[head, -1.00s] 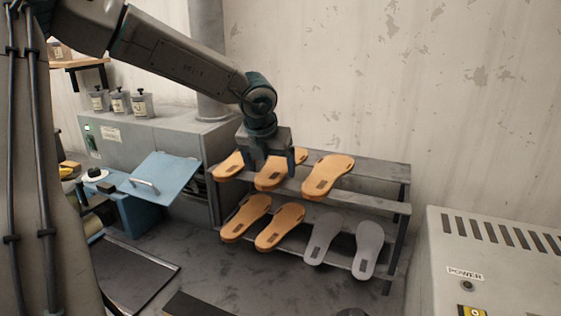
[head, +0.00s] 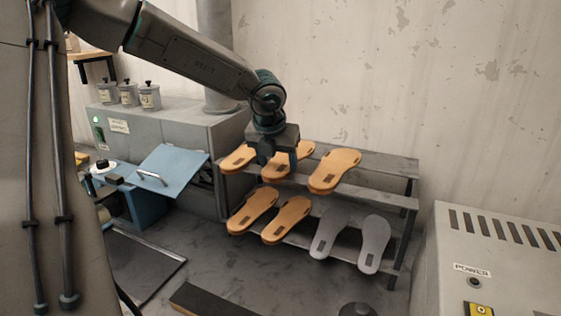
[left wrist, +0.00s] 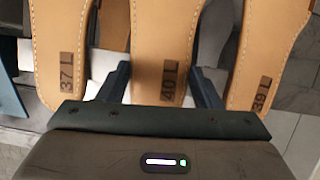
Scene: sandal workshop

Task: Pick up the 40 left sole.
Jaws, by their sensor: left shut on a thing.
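The 40 left sole is the tan middle sole (head: 272,174) on the rack's top tier, with stitched edges. In the left wrist view the sole (left wrist: 160,45) shows the label "40 L" at its near end. My left gripper (head: 279,157) comes down from above, one finger on each side of it. The same gripper (left wrist: 160,76) is shut on the sole in the left wrist view. The sole seems still at rack height; I cannot tell whether it touches the shelf. My right gripper is not in view.
Tan soles marked 37 L (left wrist: 62,40) and 39 L (left wrist: 270,50) lie close on either side. The lower tier of the rack (head: 400,202) holds two tan and two grey soles (head: 375,240). A grey power cabinet (head: 490,260) stands at right; a blue-lidded machine (head: 170,170) at left.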

